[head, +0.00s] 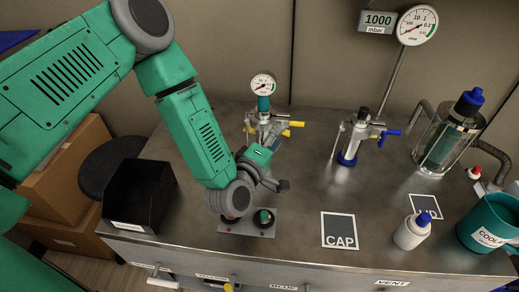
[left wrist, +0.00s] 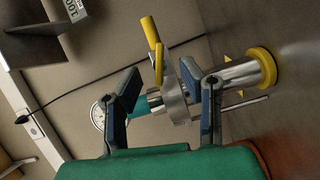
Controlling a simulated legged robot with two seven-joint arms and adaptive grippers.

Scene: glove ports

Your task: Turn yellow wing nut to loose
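A metal fitting with yellow parts (head: 266,130) stands at the back of the bench, under a round gauge (head: 263,84). A yellow handle-like piece (head: 297,124) sticks out to its right. In the left wrist view a yellow piece (left wrist: 151,33) stands above a silver clamp (left wrist: 177,104); I cannot tell surely whether it is the wing nut. My left gripper (head: 276,180) is in front of the fitting. In the left wrist view its two fingers (left wrist: 162,72) are apart, with the clamp seen between and beyond them. Contact is not visible. My right gripper is not in view.
A similar blue-marked fitting (head: 356,140) stands to the right. A control panel with buttons (head: 247,222) lies below my gripper. A black bin (head: 138,195) is at left; a white bottle (head: 411,232) and teal bucket (head: 490,222) are at right.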

